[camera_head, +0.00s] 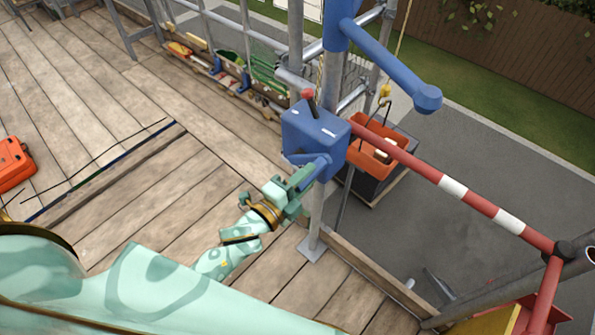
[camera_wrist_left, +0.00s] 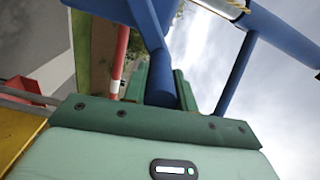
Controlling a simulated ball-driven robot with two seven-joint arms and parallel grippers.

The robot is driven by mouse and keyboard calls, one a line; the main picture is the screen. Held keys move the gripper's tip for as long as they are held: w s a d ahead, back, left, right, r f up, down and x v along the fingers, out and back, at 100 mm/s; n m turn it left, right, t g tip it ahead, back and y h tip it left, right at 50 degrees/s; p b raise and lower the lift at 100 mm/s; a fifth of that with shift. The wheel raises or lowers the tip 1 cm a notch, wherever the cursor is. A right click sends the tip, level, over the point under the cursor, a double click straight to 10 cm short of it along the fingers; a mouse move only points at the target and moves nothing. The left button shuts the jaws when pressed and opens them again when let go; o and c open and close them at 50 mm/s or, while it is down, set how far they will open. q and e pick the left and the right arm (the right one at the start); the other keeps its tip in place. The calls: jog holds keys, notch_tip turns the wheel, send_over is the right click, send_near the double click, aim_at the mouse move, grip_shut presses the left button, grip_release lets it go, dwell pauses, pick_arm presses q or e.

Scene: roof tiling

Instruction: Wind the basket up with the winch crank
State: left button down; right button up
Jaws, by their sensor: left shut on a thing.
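The blue winch box (camera_head: 316,131) is mounted on a grey scaffold post at the platform edge, with a red-knobbed lever on top. Its blue crank (camera_head: 318,165) points toward my left gripper (camera_head: 304,180). The left gripper is shut on the crank handle; in the left wrist view the blue handle (camera_wrist_left: 160,85) sits between the green fingers. The orange basket (camera_head: 372,150) hangs below the hoist arm (camera_head: 385,62) on a hook (camera_head: 385,91), beyond the platform edge. It appears low, over a dark crate on the paving. My right gripper is not in view.
A red and white barrier bar (camera_head: 453,187) runs from beside the winch to the lower right. An orange case (camera_head: 12,163) lies on the planks at left. Tools and bins (camera_head: 262,72) line the far edge. The plank floor (camera_head: 165,190) is mostly free.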

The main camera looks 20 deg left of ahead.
pick_arm(q)
jog(key=shift+s+d+f+m+b, duration=0.15)
jog(key=shift+d+f+m+b, duration=0.25)
jog(key=shift+f+b, duration=0.2)
jog(key=shift+s+d+f+m+b, duration=0.15)
jog(key=shift+d+f+m+b, duration=0.25)
jog(key=shift+f, duration=0.35)
jog(key=shift+s+d+f+m+b, duration=0.15)
jog(key=shift+d+f+m+b, duration=0.2)
jog(key=shift+f+b, duration=0.3)
jog(key=shift+a, duration=0.1)
jog(key=c, duration=1.1)
grip_release()
jog(key=shift+a, duration=0.1)
